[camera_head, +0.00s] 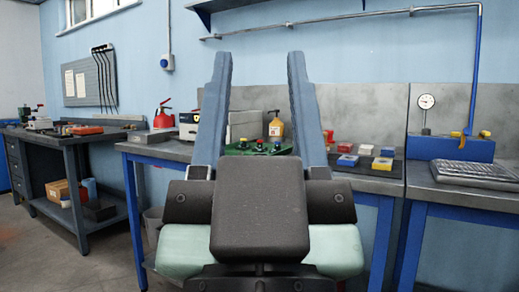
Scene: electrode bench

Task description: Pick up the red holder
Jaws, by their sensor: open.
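My gripper (259,58) is open and empty, its two long blue-grey fingers pointing up and away in the middle of the view. Several small coloured blocks sit on a dark mat on the bench right of the right finger. Another red block (344,147) is at the back left of the group. I cannot tell which of them is the red holder meant.
A green box with coloured knobs (259,147) and a yellow bottle (276,126) show between the fingers. At the right are a dial gauge (426,102), a blue stand (450,148) and a grey tray (474,171). A dark workbench (70,136) stands at the left, with open floor before it.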

